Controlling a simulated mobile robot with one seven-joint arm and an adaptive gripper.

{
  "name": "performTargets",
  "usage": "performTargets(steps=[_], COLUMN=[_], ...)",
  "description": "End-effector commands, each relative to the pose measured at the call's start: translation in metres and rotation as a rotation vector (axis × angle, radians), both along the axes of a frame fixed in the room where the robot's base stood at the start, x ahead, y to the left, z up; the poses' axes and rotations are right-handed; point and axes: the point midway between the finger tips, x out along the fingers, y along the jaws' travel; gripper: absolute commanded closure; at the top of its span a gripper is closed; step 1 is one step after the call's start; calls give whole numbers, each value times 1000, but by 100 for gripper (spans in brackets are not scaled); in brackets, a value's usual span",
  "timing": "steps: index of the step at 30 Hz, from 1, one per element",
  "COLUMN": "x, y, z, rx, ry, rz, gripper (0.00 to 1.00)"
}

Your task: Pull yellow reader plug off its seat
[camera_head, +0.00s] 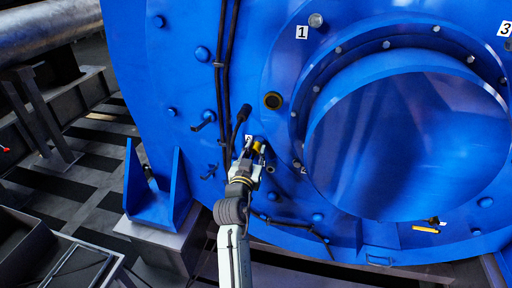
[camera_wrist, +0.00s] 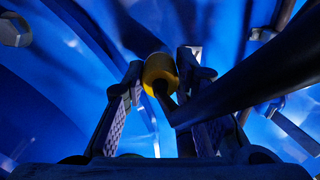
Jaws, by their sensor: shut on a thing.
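The yellow reader plug (camera_head: 258,147) is at the blue motor face, left of the big round opening, in the head view. In the wrist view the yellow plug (camera_wrist: 159,69) is a short round body between my fingers, with a black stem bending into a thick black arm (camera_wrist: 250,85) toward the upper right. My gripper (camera_head: 256,152) is shut on the plug, reaching up from below; its fingers also show in the wrist view (camera_wrist: 162,75). The plug's far end and its seat are hidden, so I cannot tell whether they touch.
A black connector (camera_head: 243,113) and black cables (camera_head: 226,80) lie just above and left of my gripper. Bolts and handles stud the blue face (camera_head: 180,60). A small yellow-and-black piece (camera_head: 425,229) is at lower right.

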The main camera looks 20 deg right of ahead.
Motion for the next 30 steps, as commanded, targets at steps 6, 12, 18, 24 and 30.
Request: performTargets(steps=[6, 12, 18, 24, 30], x=[0, -1, -8, -14, -21], y=[0, 1, 6, 11, 15], z=[0, 0, -1, 0, 0], rx=[0, 0, 1, 0, 0], ry=[0, 0, 1, 0, 0], rz=[0, 1, 1, 1, 0], gripper=[100, 100, 100, 100, 100])
